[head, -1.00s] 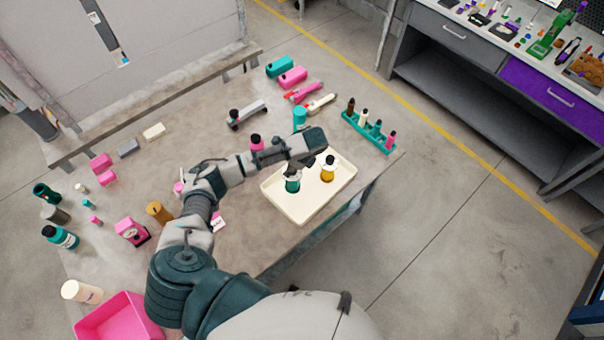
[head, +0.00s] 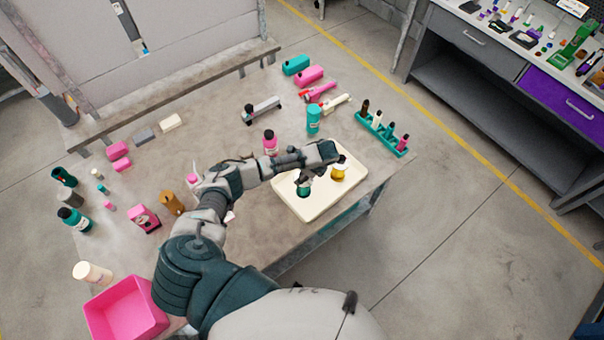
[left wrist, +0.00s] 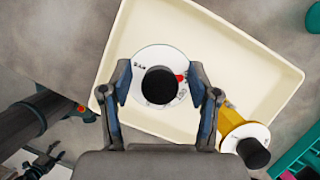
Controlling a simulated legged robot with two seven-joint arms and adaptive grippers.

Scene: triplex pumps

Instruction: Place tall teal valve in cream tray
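The teal valve (head: 303,192) stands in the cream tray (head: 319,208). In the left wrist view its white disc top with a black knob (left wrist: 160,85) faces me; its teal body is hidden there. My left gripper (head: 307,177) is just above it. In the left wrist view the open gripper (left wrist: 162,92) has one finger on each side of the disc, with gaps to the knob. Whether the fingers touch the disc's edge is unclear. The cream tray (left wrist: 215,30) fills much of that view. My right gripper is not in view.
A yellow valve (head: 338,173) stands in the tray beside the teal one, close to the right finger in the left wrist view (left wrist: 238,125). A teal cylinder (head: 313,120) and a teal rack (head: 382,136) stand behind the tray. A pink bin (head: 125,310) is at the front left.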

